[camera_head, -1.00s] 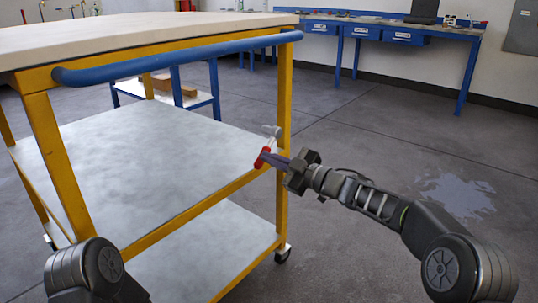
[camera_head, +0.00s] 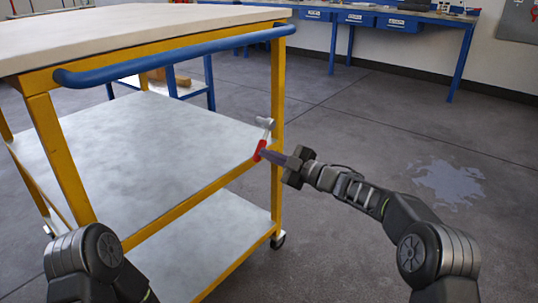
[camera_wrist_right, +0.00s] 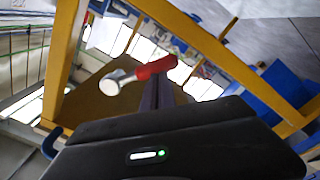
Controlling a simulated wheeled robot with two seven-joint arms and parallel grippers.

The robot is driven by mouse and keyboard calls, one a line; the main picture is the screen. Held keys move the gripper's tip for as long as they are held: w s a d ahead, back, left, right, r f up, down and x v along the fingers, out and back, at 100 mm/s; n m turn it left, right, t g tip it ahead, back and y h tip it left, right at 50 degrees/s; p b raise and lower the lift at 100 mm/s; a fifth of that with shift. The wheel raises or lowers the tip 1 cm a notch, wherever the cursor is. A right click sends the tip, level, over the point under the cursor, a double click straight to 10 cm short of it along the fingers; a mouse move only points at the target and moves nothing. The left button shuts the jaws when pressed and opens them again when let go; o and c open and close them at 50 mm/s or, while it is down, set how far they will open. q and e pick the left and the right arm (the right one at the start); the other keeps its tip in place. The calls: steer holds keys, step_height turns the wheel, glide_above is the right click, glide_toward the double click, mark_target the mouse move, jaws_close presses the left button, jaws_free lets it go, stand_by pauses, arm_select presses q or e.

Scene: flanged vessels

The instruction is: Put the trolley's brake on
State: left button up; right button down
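The trolley (camera_head: 276,185) has yellow posts, a pale top, two grey shelves and a blue push bar. The brake lever (camera_head: 259,150) has a red handle and a grey pivot, by the near right post. In the right wrist view the red handle (camera_wrist_right: 156,68) lies across the tips of my fingers, with the round grey end to its left. My right gripper (camera_head: 267,154) has its dark fingers together, with their tips at the handle; contact looks likely but is not certain. My left gripper is out of view; only part of that arm shows.
A blue workbench (camera_head: 390,20) stands along the back wall. A smaller blue-framed cart (camera_head: 180,88) stands behind the trolley. The floor to the right is open, with a pale patch (camera_head: 449,182) on it. A black caster (camera_head: 278,240) shows under the near right post.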

steer(key=shift+a+f, duration=0.1)
steer(key=shift+a, duration=0.05)
stand_by(0.5)
arm_select(q)
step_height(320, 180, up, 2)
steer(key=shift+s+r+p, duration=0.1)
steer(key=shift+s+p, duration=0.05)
steer(key=shift+p, duration=0.9)
arm_select(e)
steer(key=v, duration=0.8)
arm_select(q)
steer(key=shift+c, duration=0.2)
